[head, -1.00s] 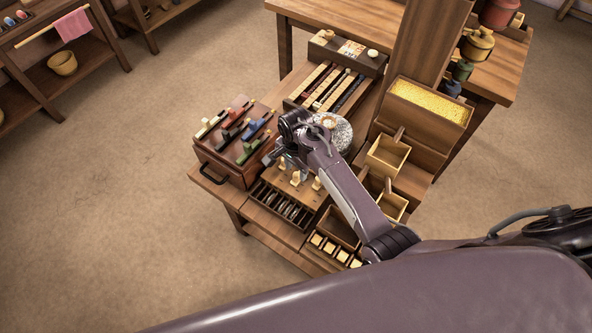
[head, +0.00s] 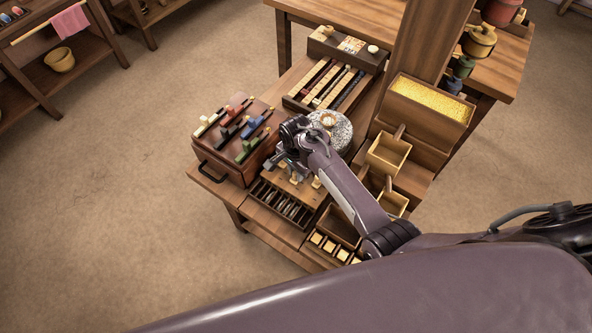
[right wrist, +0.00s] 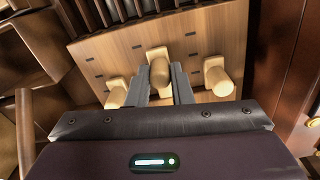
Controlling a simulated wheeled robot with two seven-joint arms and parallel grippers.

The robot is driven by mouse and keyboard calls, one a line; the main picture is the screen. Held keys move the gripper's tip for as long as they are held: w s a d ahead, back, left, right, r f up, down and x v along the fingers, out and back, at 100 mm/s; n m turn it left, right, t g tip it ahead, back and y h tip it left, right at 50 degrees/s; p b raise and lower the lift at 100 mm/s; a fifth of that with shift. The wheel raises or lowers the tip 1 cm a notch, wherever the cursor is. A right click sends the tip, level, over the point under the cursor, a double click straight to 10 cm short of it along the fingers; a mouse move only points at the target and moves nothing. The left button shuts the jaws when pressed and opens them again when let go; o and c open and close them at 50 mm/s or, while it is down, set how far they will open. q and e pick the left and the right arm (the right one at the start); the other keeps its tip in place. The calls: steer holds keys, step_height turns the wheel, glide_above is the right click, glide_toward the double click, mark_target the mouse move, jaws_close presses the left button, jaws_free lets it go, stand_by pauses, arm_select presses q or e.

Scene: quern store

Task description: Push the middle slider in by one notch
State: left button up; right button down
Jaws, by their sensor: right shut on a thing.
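A wooden board (head: 300,194) on the bench carries three pale wooden sliders with rounded knobs. In the right wrist view the board (right wrist: 115,45) has short dark notch marks beside the sliders. The middle slider (right wrist: 160,76) stands between the left slider (right wrist: 114,93) and the right slider (right wrist: 217,80). My right gripper (right wrist: 161,82) is shut on the middle slider's knob, one finger on each side. In the head view my right gripper (head: 289,164) is over the board and partly hides the sliders. My left gripper is out of view.
A reddish-brown box (head: 218,163) with coloured levers stands left of the board. A speckled round stone (head: 340,130) lies just behind. A slotted tray (head: 283,204) is in front. Small wooden bins (head: 388,154) stand to the right.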

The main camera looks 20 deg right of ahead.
steer(key=shift+d, duration=0.1)
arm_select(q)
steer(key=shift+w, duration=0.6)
arm_select(e)
steer(key=shift+w+d+r, duration=0.15)
steer(key=shift+w+d, duration=0.75)
steer(key=shift+d, duration=0.2)
steer(key=c, duration=1.3)
jaws_free()
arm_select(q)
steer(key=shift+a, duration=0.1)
arm_select(e)
steer(key=shift+r, duration=0.2)
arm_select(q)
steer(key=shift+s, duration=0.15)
arm_select(e)
step_height(320, 180, up, 7)
steer(key=shift+r, duration=0.1)
